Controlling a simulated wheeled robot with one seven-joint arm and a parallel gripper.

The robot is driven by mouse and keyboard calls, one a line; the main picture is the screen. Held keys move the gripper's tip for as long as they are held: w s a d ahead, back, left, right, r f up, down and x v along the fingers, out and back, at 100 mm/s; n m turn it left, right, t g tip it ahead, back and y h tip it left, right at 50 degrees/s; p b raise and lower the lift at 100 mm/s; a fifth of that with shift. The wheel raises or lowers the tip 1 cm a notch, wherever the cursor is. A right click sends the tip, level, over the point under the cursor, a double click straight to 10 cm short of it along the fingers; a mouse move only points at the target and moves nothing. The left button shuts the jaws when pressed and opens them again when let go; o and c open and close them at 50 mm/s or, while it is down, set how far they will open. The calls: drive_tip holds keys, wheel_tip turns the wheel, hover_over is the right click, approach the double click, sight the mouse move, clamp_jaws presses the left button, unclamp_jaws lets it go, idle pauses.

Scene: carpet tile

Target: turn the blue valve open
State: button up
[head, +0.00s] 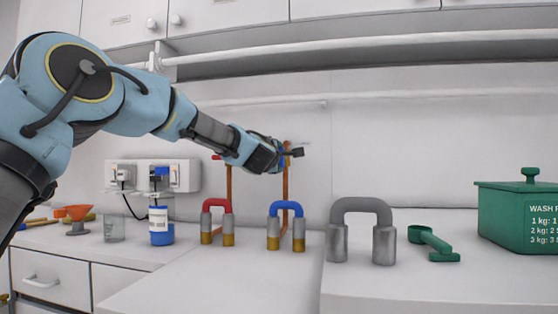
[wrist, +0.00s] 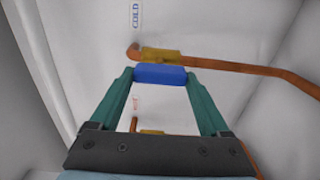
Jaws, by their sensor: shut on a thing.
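The blue valve handle (wrist: 160,75) is a short bar in front of a brass valve body (wrist: 160,55) on a copper pipe (wrist: 235,70), below a label reading COLD. In the wrist view it looks roughly in line with the pipe. My gripper (wrist: 161,78) is shut on it, one teal finger at each end. In the head view my gripper (head: 277,156) reaches the right-hand copper pipe (head: 286,195) at the wall and hides most of the valve; only a bit of blue shows. A red handle (head: 217,157) shows at the left-hand pipe, partly behind my arm.
On the counter below stand red-topped (head: 217,220), blue-topped (head: 286,225) and large grey (head: 361,230) arched objects. A green scoop (head: 432,243) and green tin (head: 515,213) are right.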

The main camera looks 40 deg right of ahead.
drive_tip(key=o, duration=1.2)
drive_tip(key=b+v, duration=0.3)
drive_tip(key=v, duration=0.8)
drive_tip(key=shift+w+b, duration=0.1)
drive_tip(key=shift+b, duration=0.2)
drive_tip(key=shift+f, duration=0.1)
